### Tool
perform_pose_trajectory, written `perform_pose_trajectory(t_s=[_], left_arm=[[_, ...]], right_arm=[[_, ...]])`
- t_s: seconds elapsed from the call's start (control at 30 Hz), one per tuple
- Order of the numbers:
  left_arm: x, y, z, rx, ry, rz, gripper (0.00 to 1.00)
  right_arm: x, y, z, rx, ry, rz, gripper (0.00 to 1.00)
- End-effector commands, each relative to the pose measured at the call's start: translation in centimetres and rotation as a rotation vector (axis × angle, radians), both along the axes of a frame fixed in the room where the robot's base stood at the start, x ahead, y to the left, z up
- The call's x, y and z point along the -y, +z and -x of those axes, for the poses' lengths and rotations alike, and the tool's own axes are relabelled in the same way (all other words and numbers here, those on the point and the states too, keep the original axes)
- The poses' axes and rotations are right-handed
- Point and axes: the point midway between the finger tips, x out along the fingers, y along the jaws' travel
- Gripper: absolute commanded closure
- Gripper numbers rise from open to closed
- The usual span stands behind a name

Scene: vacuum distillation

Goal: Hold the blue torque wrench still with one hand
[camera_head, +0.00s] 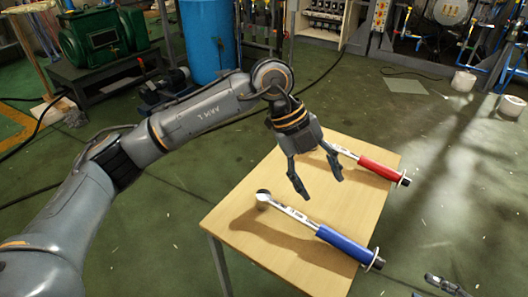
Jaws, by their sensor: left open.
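The blue torque wrench (343,244) lies on the wooden table (240,220), its ratchet head toward the table's left side and its blue handle toward the front right edge. My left gripper (319,188) is open and empty above the table, fingers pointing down. It is apart from the blue wrench, above and beyond its shaft in the picture. My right gripper (443,286) shows only in part at the bottom right corner, away from the table; its opening is unclear.
A red torque wrench (378,168) lies at the table's far right, partly hidden behind my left gripper. Green floor surrounds the table. A blue barrel (208,38), a green machine (100,38) and a pipe rig stand at the back. White rolls (511,107) lie at the right.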

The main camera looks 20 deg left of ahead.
Motion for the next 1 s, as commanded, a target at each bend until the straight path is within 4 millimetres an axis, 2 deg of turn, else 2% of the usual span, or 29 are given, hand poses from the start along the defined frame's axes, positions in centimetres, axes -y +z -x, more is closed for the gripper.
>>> perform_pose_trajectory(t_s=[0.03, 0.1, 0.2, 0.33, 0.47, 0.57, 1.0], left_arm=[[-2.2, 0.0, -0.8, 0.000, 0.047, -0.107, 0.40], [-5.2, 0.1, -1.6, -0.008, 0.116, -0.244, 0.40], [-8.6, 0.6, -2.3, -0.014, 0.206, -0.395, 0.40], [-11.2, 1.3, -2.7, -0.020, 0.279, -0.505, 0.40], [-12.1, 1.1, -2.8, -0.023, 0.305, -0.543, 0.40], [-12.2, 0.0, -2.7, -0.025, 0.306, -0.546, 0.40], [-12.3, -8.3, -2.4, -0.026, 0.302, -0.543, 0.40]], right_arm=[[0.0, 0.0, 0.0, 0.000, 0.000, 0.000, 0.62], [0.0, 0.0, 0.0, 0.000, 0.000, 0.000, 0.62], [0.0, 0.0, 0.0, 0.000, 0.000, 0.000, 0.62], [0.0, 0.0, 0.0, 0.000, 0.000, 0.000, 0.62], [0.0, 0.0, 0.0, 0.000, 0.000, 0.000, 0.62], [0.0, 0.0, 0.0, 0.000, 0.000, 0.000, 0.62], [0.0, 0.0, 0.0, 0.000, 0.000, 0.000, 0.62]])
